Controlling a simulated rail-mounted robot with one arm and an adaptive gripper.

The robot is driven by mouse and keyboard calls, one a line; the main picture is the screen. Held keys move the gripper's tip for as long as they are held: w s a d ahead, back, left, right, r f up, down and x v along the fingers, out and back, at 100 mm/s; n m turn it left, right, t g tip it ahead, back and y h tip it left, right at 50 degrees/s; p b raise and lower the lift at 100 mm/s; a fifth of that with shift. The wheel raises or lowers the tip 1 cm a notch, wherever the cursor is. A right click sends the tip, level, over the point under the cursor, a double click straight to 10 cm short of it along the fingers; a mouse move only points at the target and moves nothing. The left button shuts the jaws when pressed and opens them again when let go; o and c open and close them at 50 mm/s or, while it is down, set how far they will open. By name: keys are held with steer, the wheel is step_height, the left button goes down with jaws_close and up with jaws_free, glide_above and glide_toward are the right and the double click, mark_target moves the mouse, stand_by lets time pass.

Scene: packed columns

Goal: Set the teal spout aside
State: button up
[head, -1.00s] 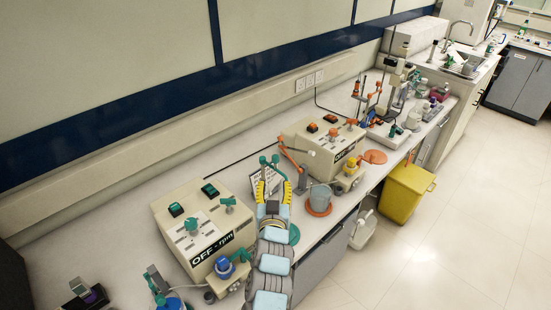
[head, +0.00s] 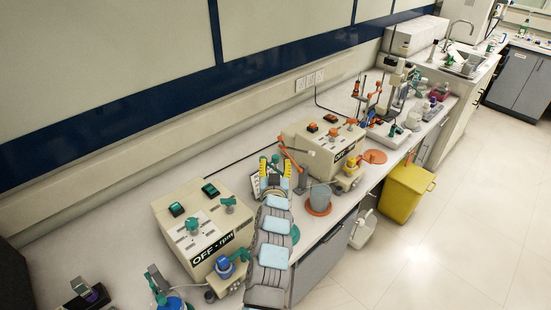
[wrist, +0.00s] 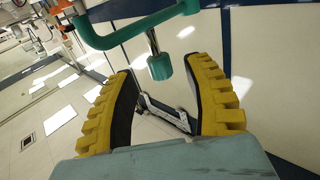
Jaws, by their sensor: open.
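The teal spout (head: 268,159) stands behind the near beige machine in the head view, partly hidden by my gripper. In the wrist view, the curved teal spout (wrist: 122,38) crosses the top, with a short metal rod and a teal end piece (wrist: 160,66) in front of the gap between my fingers. My gripper (wrist: 163,88) is open, its two yellow-ridged fingers spread apart with nothing held. In the head view, my gripper (head: 276,171) is at the spout's base area; whether it touches the spout I cannot tell.
The near beige machine (head: 205,235) has teal knobs and an OFF rpm panel. A second beige machine (head: 322,148) with an orange spout (head: 295,158) stands to the right. A grey beaker (head: 320,197) sits on an orange disc close beside my arm. A yellow bin (head: 406,188) stands on the floor.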

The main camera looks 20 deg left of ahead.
steer(key=shift+x, duration=1.4)
jaws_close()
